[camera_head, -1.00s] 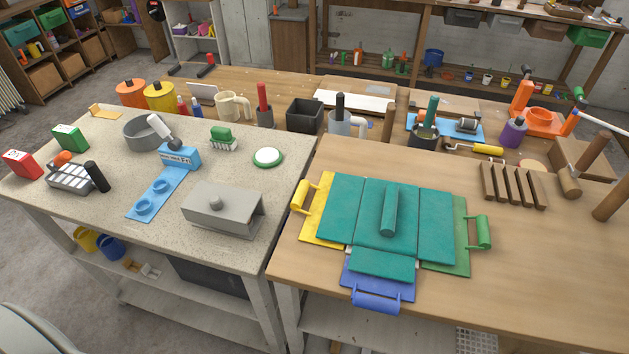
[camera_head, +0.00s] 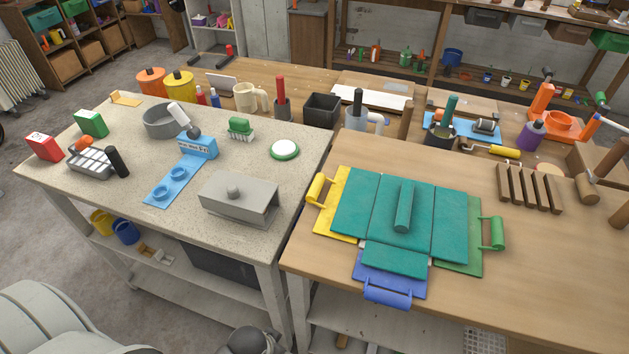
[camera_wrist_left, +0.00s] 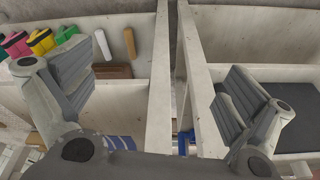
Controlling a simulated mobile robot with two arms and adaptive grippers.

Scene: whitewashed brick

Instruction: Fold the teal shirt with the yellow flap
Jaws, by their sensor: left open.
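The teal shirt (camera_head: 357,217) lies spread flat on a folding board on the wooden table, in the head view. A teal roll-shaped piece (camera_head: 404,206) stands out on its middle panel. The yellow flap (camera_head: 337,229) with its yellow handle (camera_head: 320,190) lies flat at the left. The green flap (camera_head: 474,237) with a handle is at the right, and the blue flap (camera_head: 383,278) with a handle is at the front. My left gripper (camera_wrist_left: 163,97) is open and empty in the left wrist view, below tabletop level facing shelves. My right gripper is out of view.
Mugs and a black bin (camera_head: 321,110) stand behind. Bare wood (camera_head: 560,270) lies right of the board.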

